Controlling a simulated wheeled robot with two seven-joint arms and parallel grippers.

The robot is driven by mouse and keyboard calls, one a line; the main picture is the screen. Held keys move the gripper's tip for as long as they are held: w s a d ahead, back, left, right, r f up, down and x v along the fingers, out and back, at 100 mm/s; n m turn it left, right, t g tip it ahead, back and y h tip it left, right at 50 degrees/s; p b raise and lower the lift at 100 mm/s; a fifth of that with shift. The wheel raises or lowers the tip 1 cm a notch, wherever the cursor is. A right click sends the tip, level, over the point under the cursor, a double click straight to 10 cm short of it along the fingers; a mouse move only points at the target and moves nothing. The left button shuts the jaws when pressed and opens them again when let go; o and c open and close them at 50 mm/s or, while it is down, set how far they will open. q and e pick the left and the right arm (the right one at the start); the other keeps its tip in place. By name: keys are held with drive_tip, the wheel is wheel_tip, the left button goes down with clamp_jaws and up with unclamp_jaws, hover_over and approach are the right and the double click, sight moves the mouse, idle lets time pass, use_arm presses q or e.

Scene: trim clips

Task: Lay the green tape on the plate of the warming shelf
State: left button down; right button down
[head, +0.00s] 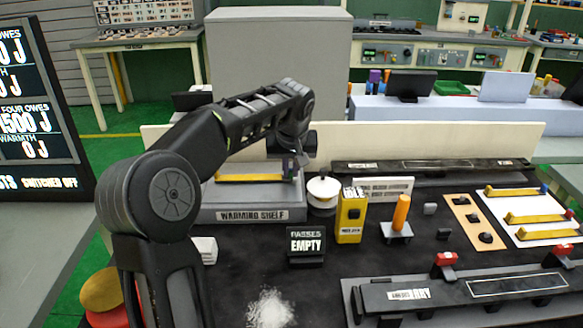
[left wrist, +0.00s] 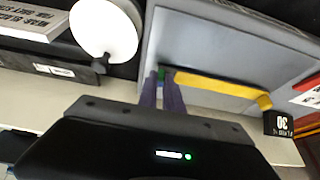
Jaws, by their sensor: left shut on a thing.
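The green tape (head: 250,178) is a yellow strip whose green end (left wrist: 161,73) shows in the left wrist view. It is over the grey plate of the warming shelf (head: 215,198), roughly along its length; I cannot tell whether it touches the plate. The plate also shows in the left wrist view (left wrist: 215,45). My left gripper (head: 290,170) is at the right end of the strip, and its purple fingers (left wrist: 162,85) are shut on the green end. My right gripper is not in view.
An "EMPTY" sign (head: 306,242) stands in front. A white mat (head: 520,232) at right bears similar yellow strips. A low cream wall (head: 430,143) runs behind.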

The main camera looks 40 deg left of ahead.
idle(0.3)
use_arm(q)
drive_tip(key=c, duration=1.4)
unclamp_jaws()
drive_tip(key=shift+c, duration=0.2)
drive_tip(key=v, duration=0.7)
drive_tip(key=shift+r, duration=0.35)
drive_tip(key=shift+s+d, duration=0.1)
drive_tip(key=shift+s, duration=0.05)
